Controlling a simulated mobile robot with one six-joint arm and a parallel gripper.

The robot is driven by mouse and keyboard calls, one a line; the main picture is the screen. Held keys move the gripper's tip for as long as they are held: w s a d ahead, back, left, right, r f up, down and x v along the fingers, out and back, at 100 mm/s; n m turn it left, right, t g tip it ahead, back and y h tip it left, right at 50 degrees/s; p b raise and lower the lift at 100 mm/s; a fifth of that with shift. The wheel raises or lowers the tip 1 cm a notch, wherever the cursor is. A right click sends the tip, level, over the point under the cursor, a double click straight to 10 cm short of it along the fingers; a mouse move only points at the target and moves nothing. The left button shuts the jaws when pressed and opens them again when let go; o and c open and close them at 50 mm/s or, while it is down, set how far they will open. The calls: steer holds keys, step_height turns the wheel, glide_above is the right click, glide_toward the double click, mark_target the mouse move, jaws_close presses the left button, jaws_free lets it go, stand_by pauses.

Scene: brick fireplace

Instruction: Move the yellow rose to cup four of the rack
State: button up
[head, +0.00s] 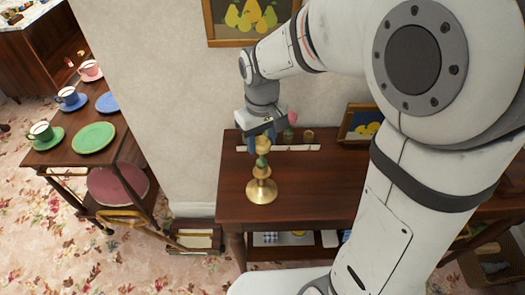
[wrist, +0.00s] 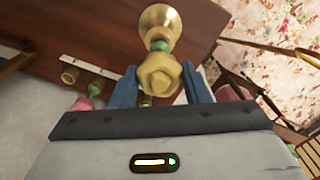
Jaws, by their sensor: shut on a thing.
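My gripper (head: 262,141) points down over the dark wooden table, its blue fingers shut on the yellow rose (head: 263,144). In the wrist view the yellow rose (wrist: 159,76) sits between the two fingers (wrist: 160,84). A green part shows below the bloom, in line with a brass stand (head: 261,190) with a wide round foot. I cannot tell whether the stem is still inside the stand. The rack (head: 247,149) has a pale strip along the back of the table. A brass cup (head: 308,136) and a pink rose (head: 292,118) above a green part show there. Part of the rack is hidden behind my gripper.
A framed pear picture (head: 359,124) leans at the table's back right; another (head: 245,18) hangs above. A cart (head: 75,150) with cups and plates stands left. The table (head: 315,190) is bare right of the stand. My arm covers the right side.

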steer(key=shift+r+p, duration=1.3)
steer(key=shift+r, duration=0.35)
steer(key=shift+r+p, duration=0.5)
steer(key=shift+r, duration=0.2)
steer(key=shift+f, duration=0.1)
stand_by(1.0)
